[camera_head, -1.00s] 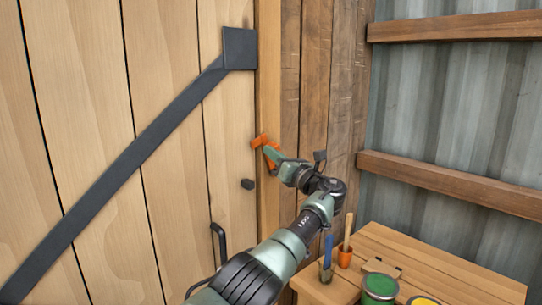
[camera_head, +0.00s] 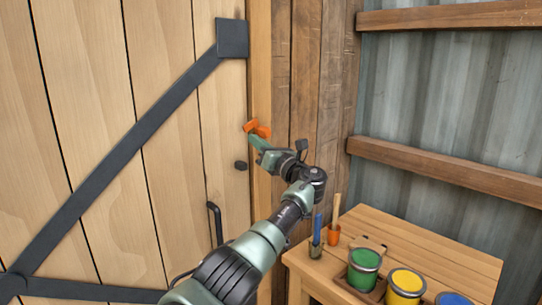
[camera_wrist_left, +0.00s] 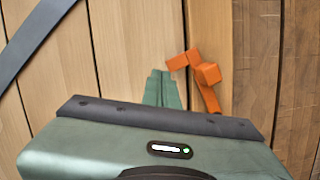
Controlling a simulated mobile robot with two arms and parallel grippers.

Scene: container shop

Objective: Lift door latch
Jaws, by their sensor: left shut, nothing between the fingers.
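The door latch (camera_head: 262,131) is a small orange bar fitting at the right edge of the plank door, by the wooden post. In the left wrist view the latch (camera_wrist_left: 208,74) shows an upper arm pointing left, a block, and a lower arm running down behind the gripper body. My left gripper (camera_head: 257,142) is shut and empty, its green fingers just below the latch. In the left wrist view the fingers (camera_wrist_left: 163,88) lie left of the latch's lower arm, below its upper arm. I cannot tell whether they touch it. My right gripper is not in view.
A corrugated metal wall (camera_head: 450,110) stands behind.

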